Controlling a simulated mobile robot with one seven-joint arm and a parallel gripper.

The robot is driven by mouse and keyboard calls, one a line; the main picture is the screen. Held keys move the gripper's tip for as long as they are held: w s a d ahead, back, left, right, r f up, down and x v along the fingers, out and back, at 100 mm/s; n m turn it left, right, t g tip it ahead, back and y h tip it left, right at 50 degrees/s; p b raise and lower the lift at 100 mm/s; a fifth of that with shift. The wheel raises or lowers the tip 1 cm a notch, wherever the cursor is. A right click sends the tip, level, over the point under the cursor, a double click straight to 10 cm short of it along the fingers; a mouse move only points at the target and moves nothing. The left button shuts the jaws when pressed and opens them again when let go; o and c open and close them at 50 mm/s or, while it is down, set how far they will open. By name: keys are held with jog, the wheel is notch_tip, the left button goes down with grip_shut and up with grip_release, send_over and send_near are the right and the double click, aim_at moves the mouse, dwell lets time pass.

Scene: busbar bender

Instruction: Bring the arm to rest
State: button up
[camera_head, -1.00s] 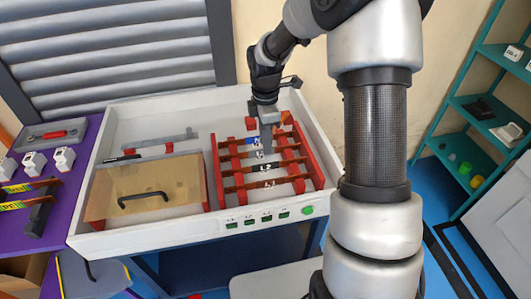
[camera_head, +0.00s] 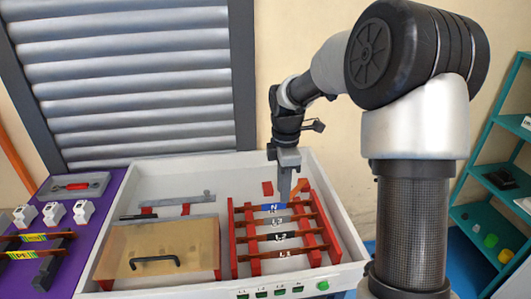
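My gripper (camera_head: 285,193) points down above the far end of the busbar rack (camera_head: 236,262), near the bar with the blue N label (camera_head: 274,207). Its fingertips are small and seen side-on, so I cannot tell whether they are open or shut, or whether they touch the bar. My arm rises from the lower right, bends at the top and reaches left to the gripper. The copper-coloured bars lie across red supports inside the white tray (camera_head: 352,272).
A wooden cover with a black handle (camera_head: 155,261) fills the tray's left part. A grey bar (camera_head: 182,199) lies behind it. A purple table (camera_head: 85,268) with white blocks stands at left. Teal shelves (camera_head: 489,169) stand at right. Air above the tray's left half is free.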

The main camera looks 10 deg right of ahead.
jog(key=s+r+m+t+h+p, duration=0.1)
jog(key=s+r+m+t+p, duration=0.3)
jog(key=s+r+m, duration=1.05)
jog(key=s+r+m+t+y+p, duration=0.1)
jog(key=s+r+m+p, duration=0.2)
jog(key=s+r, duration=0.4)
jog(key=s, duration=0.3)
jog(key=shift+s+r+t+p, duration=0.3)
jog(key=shift+r, duration=0.05)
jog(key=shift+a+m, duration=0.1)
jog(key=shift+m, duration=0.15)
